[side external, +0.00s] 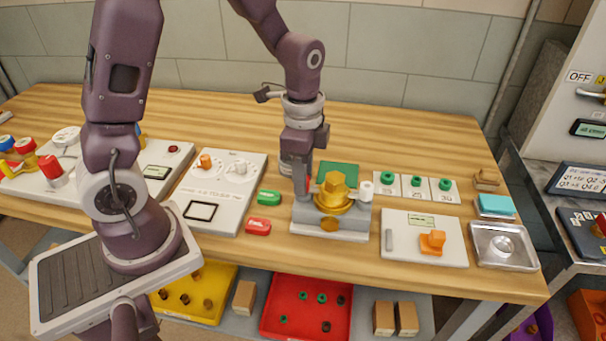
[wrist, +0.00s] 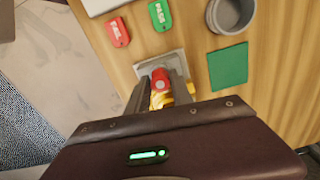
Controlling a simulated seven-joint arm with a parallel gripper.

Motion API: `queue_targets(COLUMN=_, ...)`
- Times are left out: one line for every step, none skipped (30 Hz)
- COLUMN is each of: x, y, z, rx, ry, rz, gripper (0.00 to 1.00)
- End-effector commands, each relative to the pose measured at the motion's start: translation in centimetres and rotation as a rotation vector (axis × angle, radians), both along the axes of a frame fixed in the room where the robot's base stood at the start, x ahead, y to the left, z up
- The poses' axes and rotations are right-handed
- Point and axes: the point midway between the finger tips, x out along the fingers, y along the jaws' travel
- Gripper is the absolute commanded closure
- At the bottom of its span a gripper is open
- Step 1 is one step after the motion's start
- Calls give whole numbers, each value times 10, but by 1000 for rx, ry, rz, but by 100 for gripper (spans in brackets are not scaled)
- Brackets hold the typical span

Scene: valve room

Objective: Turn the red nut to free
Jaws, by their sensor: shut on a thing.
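The red nut (wrist: 160,78) shows in the wrist view between my two fingers, with yellow metal just below it. My gripper (wrist: 161,88) is shut on it. In the side external view my gripper (side external: 301,186) points down at the left side of the gold valve body (side external: 334,188). Only a sliver of red (side external: 308,187) shows there beside the fingers. The valve body has a hex top and a round flange and stands on a grey base (side external: 318,228). How far the nut is turned cannot be told.
Green PASS (side external: 269,197) and red FAIL (side external: 258,227) tags lie left of the base. A green square (side external: 340,170) lies behind it. A white panel with an orange knob (side external: 432,242) and a metal tray (side external: 503,246) are at right.

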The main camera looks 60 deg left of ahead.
Motion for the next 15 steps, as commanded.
queue_targets(x=0, y=0, z=0, rx=1, ry=-1, rz=21, gripper=100)
queue_targets(x=0, y=0, z=0, rx=0, ry=-1, rz=39, gripper=100)
queue_targets(x=0, y=0, z=0, rx=0, ry=-1, rz=66, gripper=100)
queue_targets(x=0, y=0, z=1, rx=0, ry=-1, rz=88, gripper=100)
queue_targets(x=0, y=0, z=1, rx=0, ry=-1, rz=110, gripper=100)
queue_targets(x=0, y=0, z=1, rx=1, ry=-1, rz=144, gripper=100)
queue_targets(x=0, y=0, z=1, rx=1, ry=-1, rz=170, gripper=100)
queue_targets(x=0, y=0, z=1, rx=0, ry=-1, rz=198, gripper=100)
queue_targets(x=0, y=0, z=1, rx=0, ry=-1, rz=236, gripper=100)
queue_targets(x=0, y=0, z=1, rx=0, ry=-1, rz=264, gripper=100)
queue_targets(x=0, y=0, z=1, rx=0, ry=-1, rz=294, gripper=100)
queue_targets(x=0, y=0, z=1, rx=0, ry=-1, rz=331, gripper=100)
queue_targets(x=0, y=0, z=1, rx=0, ry=-2, rz=361, gripper=100)
queue_targets(x=0, y=0, z=1, rx=0, ry=-1, rz=390, gripper=100)
queue_targets(x=0, y=0, z=1, rx=0, ry=-1, rz=428, gripper=100)
